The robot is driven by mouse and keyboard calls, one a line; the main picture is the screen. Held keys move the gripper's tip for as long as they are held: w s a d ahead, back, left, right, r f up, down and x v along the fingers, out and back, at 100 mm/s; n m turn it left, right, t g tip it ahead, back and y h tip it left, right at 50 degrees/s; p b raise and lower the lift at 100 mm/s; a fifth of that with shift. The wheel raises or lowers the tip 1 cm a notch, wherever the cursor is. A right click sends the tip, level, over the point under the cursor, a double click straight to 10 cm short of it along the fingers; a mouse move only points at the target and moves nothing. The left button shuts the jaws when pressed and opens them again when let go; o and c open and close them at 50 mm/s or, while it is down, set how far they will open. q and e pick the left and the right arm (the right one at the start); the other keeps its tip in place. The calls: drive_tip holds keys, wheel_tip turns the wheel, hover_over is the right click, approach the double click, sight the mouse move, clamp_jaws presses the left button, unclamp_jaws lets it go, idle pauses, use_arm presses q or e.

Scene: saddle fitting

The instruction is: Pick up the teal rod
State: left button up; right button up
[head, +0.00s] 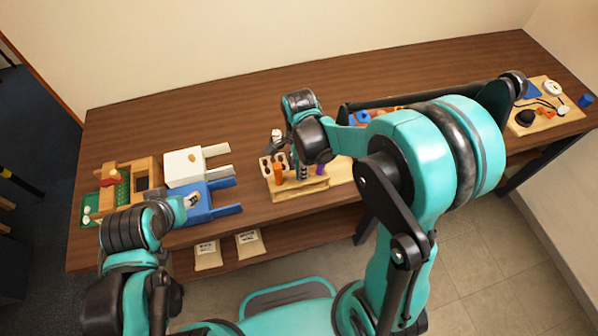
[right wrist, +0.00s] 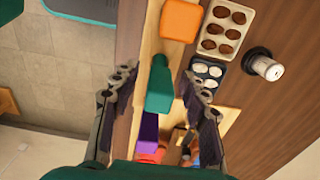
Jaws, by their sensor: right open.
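The teal rod (right wrist: 160,88) stands out in the right wrist view, between an orange block and a purple block on a light wooden board (right wrist: 151,35). My right gripper (right wrist: 160,80) is open, with one finger on each side of the rod and a visible gap to it. In the head view my right gripper (head: 302,172) points down over the board, and I cannot make out the rod there. My left arm ends near the blue stand in the head view; its fingers are too unclear to read (head: 190,201).
The orange block (right wrist: 180,20) and purple block (right wrist: 149,131) flank the rod. A tray with brown ovals (right wrist: 209,45), a tray with pale ovals (right wrist: 193,71) and a silver knob (right wrist: 266,65) lie to the right. A blue stand (head: 205,205) is at left.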

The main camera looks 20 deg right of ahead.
wheel_tip(320, 180, down, 3)
drive_tip(key=shift+r, duration=0.2)
clamp_jaws()
drive_tip(key=shift+r, duration=0.1)
wheel_tip(320, 180, up, 10)
drive_tip(key=shift+p, duration=1.15)
drive_tip(key=shift+s, duration=0.15)
